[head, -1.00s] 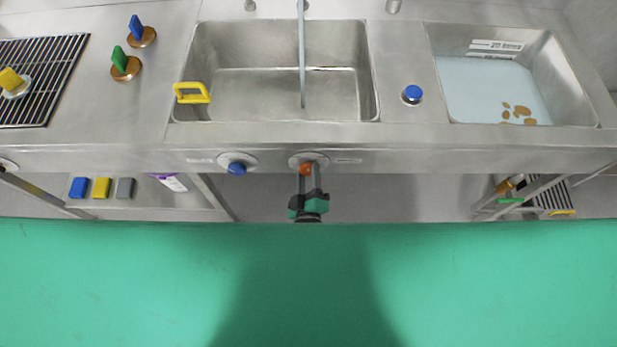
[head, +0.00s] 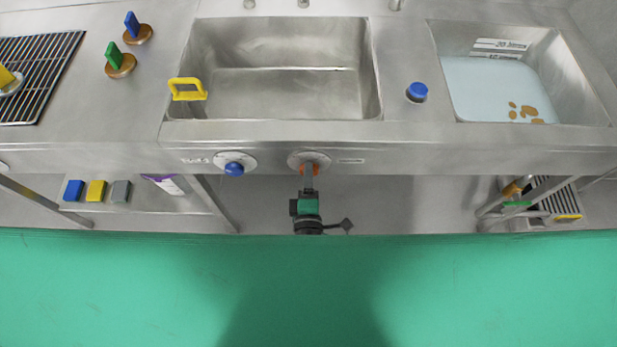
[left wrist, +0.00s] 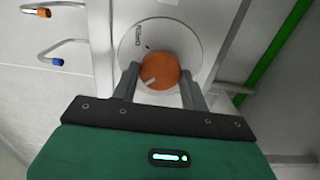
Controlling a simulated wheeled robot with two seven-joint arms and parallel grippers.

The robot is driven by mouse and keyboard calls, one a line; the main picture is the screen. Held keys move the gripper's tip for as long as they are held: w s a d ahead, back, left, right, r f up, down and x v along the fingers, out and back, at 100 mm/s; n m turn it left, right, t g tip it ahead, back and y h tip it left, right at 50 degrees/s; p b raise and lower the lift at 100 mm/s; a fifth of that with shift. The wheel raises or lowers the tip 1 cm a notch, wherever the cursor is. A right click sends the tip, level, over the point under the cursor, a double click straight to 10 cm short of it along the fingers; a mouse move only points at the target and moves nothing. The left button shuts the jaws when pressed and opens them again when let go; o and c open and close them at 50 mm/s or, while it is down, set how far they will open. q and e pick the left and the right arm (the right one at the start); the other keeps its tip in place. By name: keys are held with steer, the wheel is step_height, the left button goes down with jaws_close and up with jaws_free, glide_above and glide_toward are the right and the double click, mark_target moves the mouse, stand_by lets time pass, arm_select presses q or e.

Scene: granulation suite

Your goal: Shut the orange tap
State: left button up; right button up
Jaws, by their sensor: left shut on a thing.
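The orange tap (head: 308,169) is a round knob on a pale disc on the sink unit's front panel. It also shows in the left wrist view (left wrist: 160,70), with a white line on its face slanting to the lower left. My left gripper (head: 309,174) is shut on the orange tap, one finger on each side in the left wrist view (left wrist: 160,84). In the head view the fingers overlap and partly cover the knob. No water stream shows over the middle sink basin (head: 275,98). My right gripper is not in view.
A blue knob (head: 234,169) sits left of the orange tap on the same panel. A yellow handle (head: 188,88) stands at the basin's left rim. The right basin (head: 580,90) holds pale liquid with brown patches. The green floor (head: 120,290) in front is clear.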

arm_select(q)
steer(key=shift+f, duration=0.1)
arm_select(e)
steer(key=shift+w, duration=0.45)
arm_select(q)
steer(key=o, duration=1)
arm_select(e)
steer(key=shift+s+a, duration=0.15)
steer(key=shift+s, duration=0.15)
arm_select(q)
steer(key=s+b, duration=0.2)
steer(key=s, duration=1.2)
steer(key=shift+b, duration=0.4)
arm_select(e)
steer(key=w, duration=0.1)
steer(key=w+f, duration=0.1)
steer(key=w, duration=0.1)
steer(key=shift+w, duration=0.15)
